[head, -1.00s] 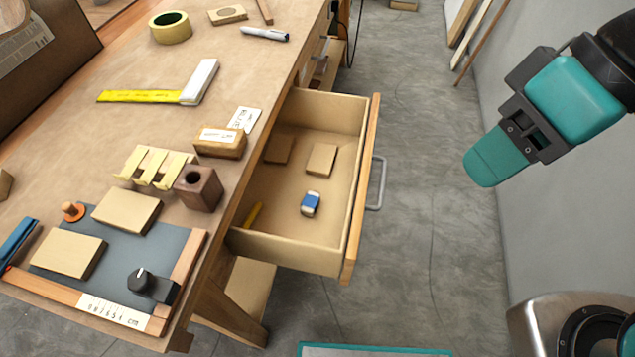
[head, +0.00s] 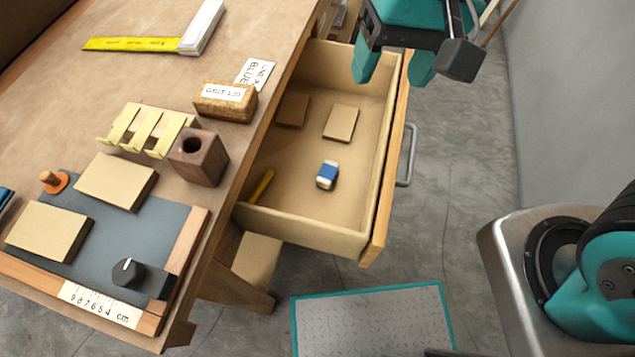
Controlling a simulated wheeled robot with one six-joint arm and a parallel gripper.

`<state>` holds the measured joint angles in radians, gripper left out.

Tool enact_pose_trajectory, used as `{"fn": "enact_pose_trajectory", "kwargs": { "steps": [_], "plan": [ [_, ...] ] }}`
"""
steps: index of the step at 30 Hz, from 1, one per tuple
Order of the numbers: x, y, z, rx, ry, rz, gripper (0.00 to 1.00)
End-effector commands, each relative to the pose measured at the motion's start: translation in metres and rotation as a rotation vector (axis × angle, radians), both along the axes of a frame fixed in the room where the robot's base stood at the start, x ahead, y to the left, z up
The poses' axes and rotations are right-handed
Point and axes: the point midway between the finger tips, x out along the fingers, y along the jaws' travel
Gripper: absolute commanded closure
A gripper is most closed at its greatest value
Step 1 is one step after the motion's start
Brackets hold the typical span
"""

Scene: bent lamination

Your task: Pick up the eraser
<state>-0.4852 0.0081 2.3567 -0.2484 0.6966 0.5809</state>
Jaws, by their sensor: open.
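The eraser (head: 327,175) is a small block with a blue sleeve and white ends. It lies on the floor of the open drawer (head: 305,222), toward the front end in the picture. My gripper (head: 393,68) is at the top of the head view, over the far right side of the drawer. Its two teal fingers are apart with nothing seen between them. It is well above and beyond the eraser, not touching it. The eraser is in plain view.
The drawer also holds a brown block (head: 292,110), a tan block (head: 341,123) and a yellow stick (head: 261,186). The drawer's metal handle (head: 408,155) sticks out to the right. The workbench (head: 60,110) with a wooden holder (head: 198,157) and sanding block (head: 225,101) borders the drawer's left.

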Motion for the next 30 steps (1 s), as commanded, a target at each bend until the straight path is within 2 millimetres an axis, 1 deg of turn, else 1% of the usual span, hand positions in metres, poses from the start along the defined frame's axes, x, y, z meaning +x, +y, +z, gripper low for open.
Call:
{"fn": "enact_pose_trajectory", "kwargs": {
  "steps": [1, 3, 6, 9, 12, 14, 21, 24, 27, 30],
  "plan": [
    [0.01, 0.016, -0.04, -0.047, 0.025, -0.094, 0.36],
    [0.023, 0.033, -0.069, -0.103, 0.038, -0.241, 0.36],
    [0.034, 0.053, -0.102, -0.162, 0.037, -0.408, 0.36],
    [0.039, 0.064, -0.12, -0.193, 0.028, -0.51, 0.36],
    [0.041, 0.068, -0.134, -0.205, 0.025, -0.55, 0.36],
    [0.041, 0.068, -0.145, -0.207, 0.025, -0.556, 0.36],
    [0.04, 0.067, -0.2, -0.207, 0.026, -0.552, 0.36],
    [0.04, 0.067, -0.22, -0.206, 0.026, -0.552, 0.36],
    [0.04, 0.067, -0.234, -0.205, 0.025, -0.552, 0.36],
    [0.04, 0.067, -0.242, -0.203, 0.024, -0.552, 0.36]
  ]
}}
